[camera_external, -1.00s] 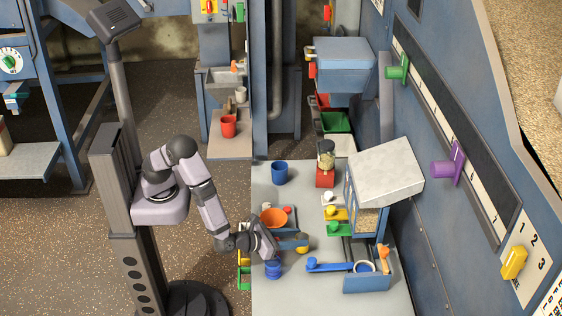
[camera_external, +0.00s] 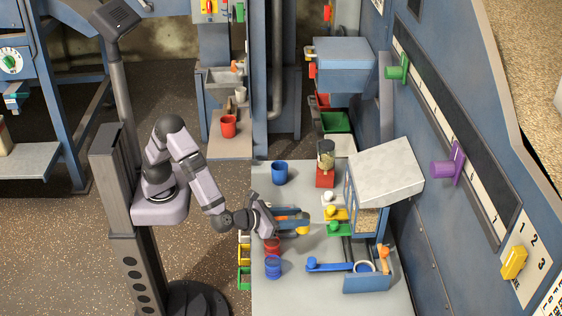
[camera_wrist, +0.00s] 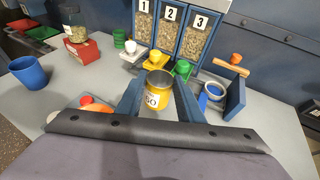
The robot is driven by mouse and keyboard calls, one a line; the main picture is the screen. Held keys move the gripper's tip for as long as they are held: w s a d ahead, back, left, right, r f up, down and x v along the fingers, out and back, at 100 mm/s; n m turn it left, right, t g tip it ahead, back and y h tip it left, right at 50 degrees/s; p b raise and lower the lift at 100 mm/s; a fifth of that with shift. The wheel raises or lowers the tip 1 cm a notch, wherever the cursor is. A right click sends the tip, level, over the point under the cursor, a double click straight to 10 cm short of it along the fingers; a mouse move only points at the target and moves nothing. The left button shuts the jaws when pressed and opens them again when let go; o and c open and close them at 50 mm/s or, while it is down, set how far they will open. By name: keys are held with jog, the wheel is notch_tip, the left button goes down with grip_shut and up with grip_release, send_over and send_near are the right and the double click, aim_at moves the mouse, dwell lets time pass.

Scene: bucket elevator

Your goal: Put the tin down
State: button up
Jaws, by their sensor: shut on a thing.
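A yellow tin (camera_wrist: 158,92) with a white label sits between the two blue fingers of my gripper (camera_wrist: 160,98) in the wrist view. My gripper is shut on it, with the tin's open top showing. In the external view my gripper (camera_external: 302,222) reaches over the grey table, and the tin (camera_external: 303,231) shows at its fingertips. I cannot tell whether the tin touches the table. A red tin (camera_external: 272,245) and a blue tin (camera_external: 273,267) stand near my gripper, toward the table's front.
Numbered bins with white, yellow and green (camera_external: 339,228) spouts stand just beyond. A blue holder (camera_external: 367,283) with a blue handle is at the front right. A blue cup (camera_external: 280,172) and a red scale (camera_external: 325,178) with a jar are farther back. An orange object (camera_wrist: 95,103) is partly hidden.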

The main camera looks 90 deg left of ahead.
notch_tip(320, 180, up, 5)
jog(key=w+a+n+g+y+b, duration=0.1)
jog(key=w+a+n+y, duration=0.1)
jog(key=w+a, duration=0.3)
jog(key=a+y, duration=0.1)
jog(key=a, duration=0.2)
jog(key=shift+a+n+g, duration=0.3)
jog(key=shift+a+n, duration=0.1)
jog(key=w+a+n+g+y, duration=0.1)
jog(key=a, duration=0.2)
jog(key=w+a+n+g+y+b, duration=0.1)
jog(key=a, duration=0.3)
jog(key=w+a+n, duration=0.1)
jog(key=a, duration=0.3)
jog(key=shift+w+a+g+y+b, duration=0.25)
jog(key=shift+w+g+y+b, duration=0.05)
jog(key=shift+w+g+y, duration=0.1)
jog(key=shift+c, duration=0.2)
notch_tip(320, 180, down, 11)
jog(key=shift+a+f, duration=0.15)
jog(key=shift+a, duration=0.15)
jog(key=shift+f, duration=0.15)
jog(key=shift+f, duration=1.7)
